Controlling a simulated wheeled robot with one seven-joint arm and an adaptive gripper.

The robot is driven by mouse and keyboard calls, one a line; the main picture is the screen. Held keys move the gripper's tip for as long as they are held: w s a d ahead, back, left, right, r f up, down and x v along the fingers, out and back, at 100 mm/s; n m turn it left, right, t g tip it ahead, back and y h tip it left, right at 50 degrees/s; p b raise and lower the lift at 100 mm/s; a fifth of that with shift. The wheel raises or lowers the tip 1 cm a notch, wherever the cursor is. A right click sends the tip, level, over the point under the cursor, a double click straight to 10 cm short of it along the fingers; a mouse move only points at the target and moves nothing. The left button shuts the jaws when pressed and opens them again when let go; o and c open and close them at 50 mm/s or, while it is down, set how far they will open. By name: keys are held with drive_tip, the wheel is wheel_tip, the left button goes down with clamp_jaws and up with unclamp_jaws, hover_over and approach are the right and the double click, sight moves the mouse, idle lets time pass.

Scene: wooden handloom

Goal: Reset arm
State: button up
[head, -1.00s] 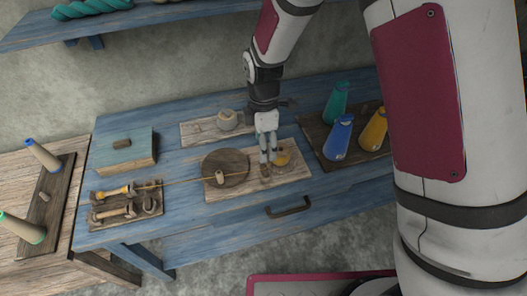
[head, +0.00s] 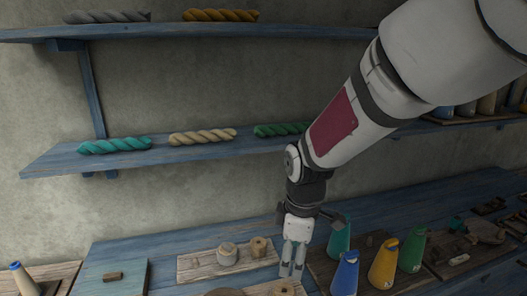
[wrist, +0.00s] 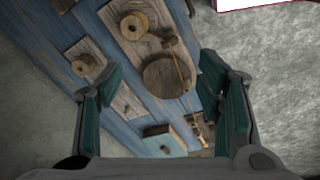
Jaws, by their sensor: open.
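My gripper (head: 293,260) hangs over the blue workbench (head: 125,250), fingers pointing down. In the wrist view my gripper (wrist: 165,105) has its two teal-padded fingers wide apart with nothing between them. Below it in that view are a round wooden disc (wrist: 163,78) and a board with a yellowish spool (wrist: 134,26). The front of the bench is cut off in the head view.
A shelf with yarn skeins (head: 203,136) runs along the wall behind the arm. A teal block (head: 113,277) lies at left.

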drive_tip(key=s+d+r+m+t, duration=0.2)
drive_tip(key=s+d+r+m, duration=0.4)
drive_tip(key=s, duration=0.3)
drive_tip(key=s+d+r+m+t, duration=0.2)
drive_tip(key=s+d+r+m, duration=0.4)
drive_tip(key=s+r+m, duration=0.3)
drive_tip(key=shift+s+d+r, duration=0.2)
drive_tip(key=shift+s+r, duration=0.05)
drive_tip(key=shift+s, duration=0.15)
